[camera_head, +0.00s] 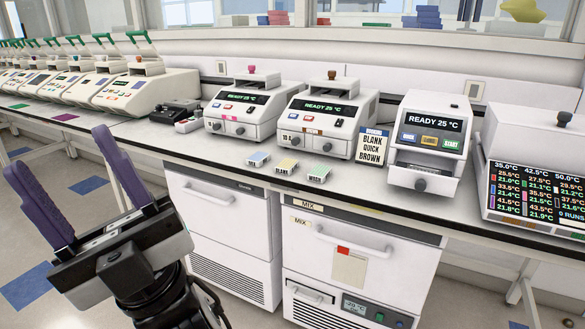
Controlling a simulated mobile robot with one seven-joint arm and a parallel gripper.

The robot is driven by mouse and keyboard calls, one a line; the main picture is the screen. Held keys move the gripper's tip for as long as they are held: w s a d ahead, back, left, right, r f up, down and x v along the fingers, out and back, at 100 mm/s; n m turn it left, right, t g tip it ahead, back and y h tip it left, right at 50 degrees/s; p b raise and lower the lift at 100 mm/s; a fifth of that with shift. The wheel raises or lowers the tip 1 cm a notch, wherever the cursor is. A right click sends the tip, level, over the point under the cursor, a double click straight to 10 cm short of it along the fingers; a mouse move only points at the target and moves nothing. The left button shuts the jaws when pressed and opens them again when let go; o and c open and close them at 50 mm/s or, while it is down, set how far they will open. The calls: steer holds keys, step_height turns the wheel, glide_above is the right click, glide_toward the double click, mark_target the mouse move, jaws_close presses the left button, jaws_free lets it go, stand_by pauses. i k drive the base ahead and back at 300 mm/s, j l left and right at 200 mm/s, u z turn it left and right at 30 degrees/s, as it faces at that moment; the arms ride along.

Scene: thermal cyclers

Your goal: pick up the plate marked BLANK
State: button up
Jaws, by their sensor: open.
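Three small plates lie in a row on the bench near its front edge: one with a blue top (258,159), one with a yellow top (287,166) and one with a green top (319,174). Each has a small label on its front, too small to read surely, so I cannot tell which is marked BLANK. My gripper (60,153) has two purple fingers spread wide and pointing up. It is open and empty, at the lower left, in front of the bench and away from the plates.
Two cyclers reading "READY" (238,116) (327,122) stand behind the plates; the right one has a brown knob. Another cycler (432,140) and a display unit (535,165) stand to the right. Several cyclers line the left. Under-bench units (225,230) (355,265) fill the front below.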

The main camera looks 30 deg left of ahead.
mark_target(287, 166)
steer(key=i+u, duration=0.35)
steer(key=i, duration=0.6)
steer(key=i+l+u, duration=0.15)
steer(key=i+u, duration=0.15)
steer(key=i, duration=0.6)
